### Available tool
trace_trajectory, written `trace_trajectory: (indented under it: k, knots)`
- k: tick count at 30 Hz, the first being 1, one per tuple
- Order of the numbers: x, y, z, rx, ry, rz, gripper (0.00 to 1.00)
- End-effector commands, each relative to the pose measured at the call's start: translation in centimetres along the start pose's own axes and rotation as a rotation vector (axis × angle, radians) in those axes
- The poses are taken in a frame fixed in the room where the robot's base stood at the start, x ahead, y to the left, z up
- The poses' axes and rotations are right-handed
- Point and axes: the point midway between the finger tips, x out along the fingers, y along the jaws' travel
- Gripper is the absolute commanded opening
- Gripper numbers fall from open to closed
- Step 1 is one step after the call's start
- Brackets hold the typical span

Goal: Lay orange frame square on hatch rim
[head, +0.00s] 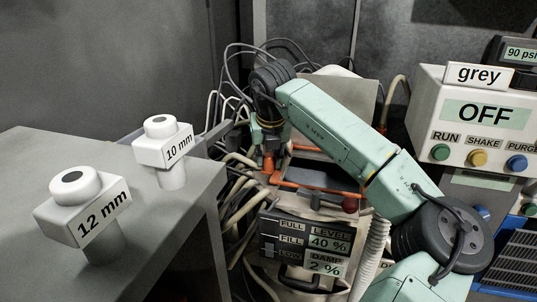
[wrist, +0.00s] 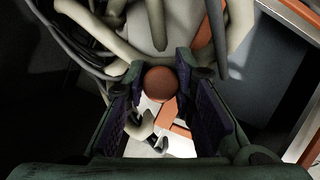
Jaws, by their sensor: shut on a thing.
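In the head view, the orange frame (head: 313,188) shows as orange bars behind and left of my arm, beside a dark area. More orange bars (wrist: 176,131) show below my fingers in the wrist view. My gripper (head: 268,150) points down at the left end of these bars. In the wrist view, my gripper (wrist: 160,88) is shut on a round orange-brown knob (wrist: 159,84). The knob's join to the frame is hidden. My arm covers part of the frame. I cannot make out the hatch rim, or whether the frame sits square on it.
Pale hoses and dark cables (head: 228,165) crowd the left of the machine. A grey table (head: 45,165) at left holds two labelled white blocks. A control box (head: 480,120) stands at right.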

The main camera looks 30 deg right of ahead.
Motion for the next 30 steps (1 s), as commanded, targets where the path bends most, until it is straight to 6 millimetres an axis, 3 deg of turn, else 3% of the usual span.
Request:
trace_trajectory:
  k: [4,30]
  knots:
    - [0.90,0.01,-0.39,0.000,0.000,0.000,0.00]
    - [1.52,0.04,-0.65,0.000,0.000,0.000,0.00]
